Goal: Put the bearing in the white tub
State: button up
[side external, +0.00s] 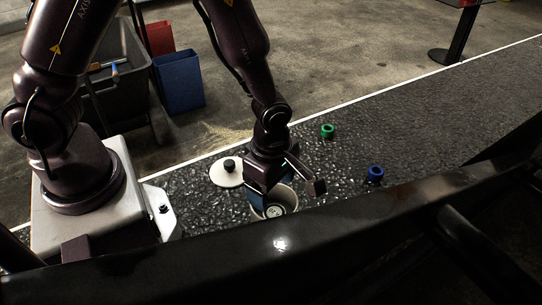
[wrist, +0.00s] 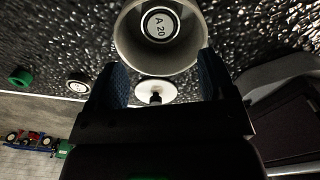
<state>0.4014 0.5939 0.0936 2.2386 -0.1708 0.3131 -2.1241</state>
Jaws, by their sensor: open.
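The white tub (side external: 288,191) stands on the dark belt under my gripper (side external: 286,192). In the wrist view the tub (wrist: 128,45) is seen from above, its mouth just beyond my fingertips (wrist: 163,76). My gripper is open, with its fingers apart and nothing between them. Inside the tub lies a round piece with a pale rim and dark face marked "A 20", which looks like the bearing (wrist: 160,25); it also shows in the side view (side external: 273,211). It is apart from my fingers.
A white lid with a black knob (side external: 228,171) lies beside the tub. A green ring (side external: 327,131) and a blue ring (side external: 375,174) lie on the belt. Another pale round piece (wrist: 78,86) shows near the belt edge. A dark rail (side external: 330,228) runs along the front.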

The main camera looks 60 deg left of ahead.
notch_tip(320, 180, up, 11)
jog(key=s+a+r+m+t, duration=0.2)
jog(key=s+a+r+m, duration=0.2)
jog(key=r+m, duration=0.4)
jog(key=s+a+r+m+t, duration=0.3)
jog(key=s+a+r+m, duration=0.2)
jog(key=m, duration=0.9)
notch_tip(320, 180, up, 4)
jog(key=shift+s+a+f+t, duration=0.25)
jog(key=shift+s+a+t, duration=0.05)
jog(key=shift+s, duration=0.05)
